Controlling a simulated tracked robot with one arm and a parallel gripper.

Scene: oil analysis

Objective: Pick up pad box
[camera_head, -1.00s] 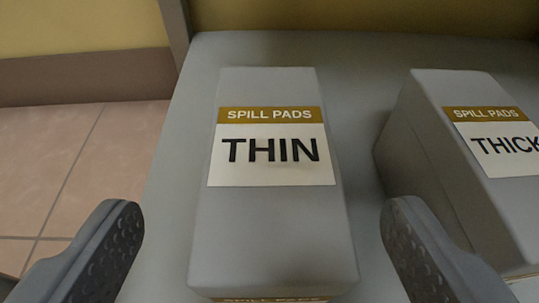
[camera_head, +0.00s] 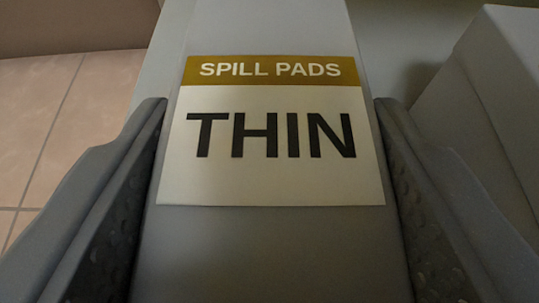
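The grey pad box (camera_head: 270,245) labelled "SPILL PADS THIN" fills the middle of the view, its label facing me. My gripper (camera_head: 268,110) straddles it, with one finger along the left side and one along the right. Both fingers lie against the box's sides with no clear gap, so my gripper looks shut on it. The box's near end and its underside are out of view. I cannot tell whether it is lifted from the surface below.
A second grey box (camera_head: 485,110) stands close to the right of my right finger. It is cut off by the frame edge, and its label is out of view. The grey surface (camera_head: 392,35) shows between the boxes. Tiled floor (camera_head: 40,125) lies to the left.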

